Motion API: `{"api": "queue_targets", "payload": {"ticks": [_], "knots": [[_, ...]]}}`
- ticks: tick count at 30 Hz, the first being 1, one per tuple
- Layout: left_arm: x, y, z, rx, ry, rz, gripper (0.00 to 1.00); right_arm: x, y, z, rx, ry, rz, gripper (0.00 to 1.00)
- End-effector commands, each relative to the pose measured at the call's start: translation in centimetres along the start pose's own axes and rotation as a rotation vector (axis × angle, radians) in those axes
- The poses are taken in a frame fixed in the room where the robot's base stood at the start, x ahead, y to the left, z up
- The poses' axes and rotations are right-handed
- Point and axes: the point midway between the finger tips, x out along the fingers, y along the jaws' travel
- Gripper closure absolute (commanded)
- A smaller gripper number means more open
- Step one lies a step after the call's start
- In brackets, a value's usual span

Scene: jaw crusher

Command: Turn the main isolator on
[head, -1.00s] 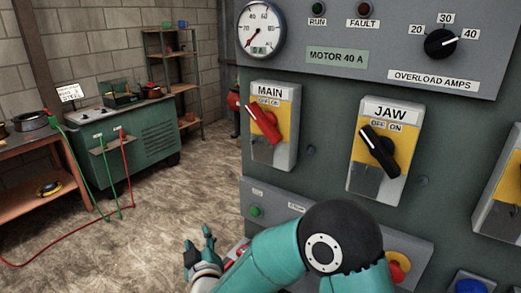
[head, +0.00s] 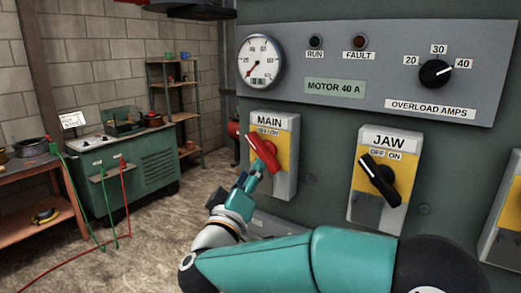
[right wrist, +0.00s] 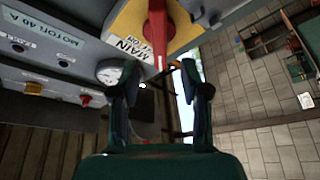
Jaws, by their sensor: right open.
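The main isolator (head: 286,153) is a grey and yellow switch box labelled MAIN on the panel. Its red handle (head: 262,150) tilts up to the left, toward the OFF side of the label. My right gripper (head: 247,184) is just below the handle's lower end in the head view; whether it touches cannot be told. In the right wrist view the open fingers (right wrist: 166,90) stand apart, with the red handle (right wrist: 158,35) beyond their tips and nothing clearly between them. My left gripper is not in view.
The JAW isolator (head: 389,170) with a black handle sits to the right of MAIN. Above are a gauge (head: 261,62), lamps and the overload dial (head: 434,73). A green cabinet (head: 130,170) and shelf stand at the left, with open floor before the panel.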

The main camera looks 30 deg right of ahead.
Motion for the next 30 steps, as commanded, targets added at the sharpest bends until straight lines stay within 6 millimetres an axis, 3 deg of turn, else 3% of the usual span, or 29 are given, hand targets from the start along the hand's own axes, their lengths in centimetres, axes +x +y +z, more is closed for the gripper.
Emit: {"api": "queue_targets", "payload": {"ticks": [6, 12, 24, 25, 30], "knots": [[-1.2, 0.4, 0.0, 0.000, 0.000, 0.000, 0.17, 4.7, 0.1, -0.1, -0.001, -0.002, 0.001, 0.54], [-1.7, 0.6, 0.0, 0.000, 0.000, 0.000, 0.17, 7.1, 0.1, -0.1, 0.000, 0.000, 0.000, 0.54], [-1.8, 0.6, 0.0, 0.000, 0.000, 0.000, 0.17, 7.9, 0.0, 0.0, 0.000, 0.002, -0.001, 0.54], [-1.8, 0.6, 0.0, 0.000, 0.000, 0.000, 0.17, 7.9, 0.0, 0.0, 0.000, 0.001, -0.001, 0.56], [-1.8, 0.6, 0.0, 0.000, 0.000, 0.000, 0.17, 7.9, 0.0, 0.0, 0.000, 0.001, -0.001, 0.84]]}}
